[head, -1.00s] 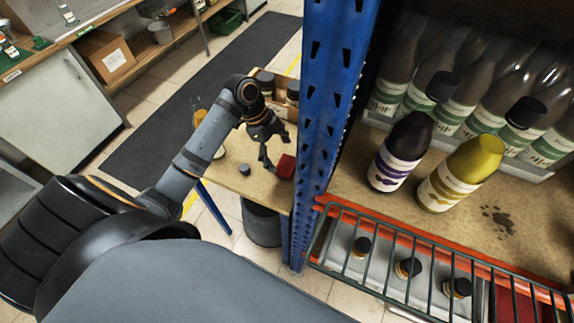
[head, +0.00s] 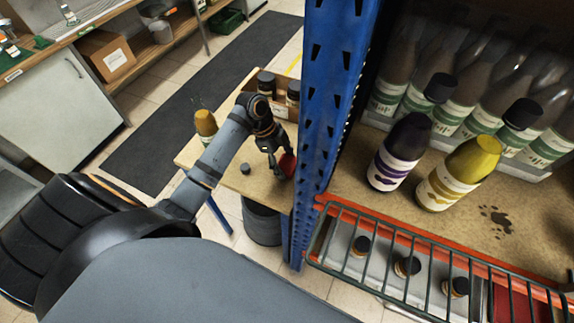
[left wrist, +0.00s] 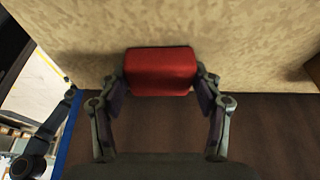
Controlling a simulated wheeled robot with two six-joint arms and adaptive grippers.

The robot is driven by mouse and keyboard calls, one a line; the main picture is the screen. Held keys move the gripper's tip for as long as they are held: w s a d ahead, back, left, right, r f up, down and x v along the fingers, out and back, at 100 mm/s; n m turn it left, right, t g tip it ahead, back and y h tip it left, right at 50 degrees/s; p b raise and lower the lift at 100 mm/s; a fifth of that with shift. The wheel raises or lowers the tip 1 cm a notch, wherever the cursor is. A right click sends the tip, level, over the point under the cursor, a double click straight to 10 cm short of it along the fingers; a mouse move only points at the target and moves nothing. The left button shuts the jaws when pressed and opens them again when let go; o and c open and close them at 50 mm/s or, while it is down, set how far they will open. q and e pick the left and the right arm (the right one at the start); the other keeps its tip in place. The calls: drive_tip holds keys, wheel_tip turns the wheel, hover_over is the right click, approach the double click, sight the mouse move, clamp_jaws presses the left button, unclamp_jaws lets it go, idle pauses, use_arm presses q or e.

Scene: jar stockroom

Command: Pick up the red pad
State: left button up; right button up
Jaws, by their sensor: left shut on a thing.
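The red pad (left wrist: 161,72) is a small red block with rounded edges. In the left wrist view it sits between the two fingers of my left gripper (left wrist: 160,90), which is shut on it. In the head view the red pad (head: 287,165) shows partly, at the right edge of the small wooden table (head: 232,178), close to the blue post. My left gripper (head: 280,170) is over it there and hides part of it. I cannot tell whether the pad touches the tabletop. My right gripper is not in view.
A blue rack post (head: 335,90) stands just right of the pad. The rack shelf holds a dark bottle (head: 399,152) and a yellow bottle (head: 458,172).

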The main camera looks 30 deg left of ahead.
sight(285, 163)
use_arm(q)
wheel_tip(285, 163, up, 10)
idle(0.5)
drive_tip(key=o, duration=0.3)
drive_tip(key=shift+c, duration=1.4)
drive_tip(key=shift+s, duration=0.1)
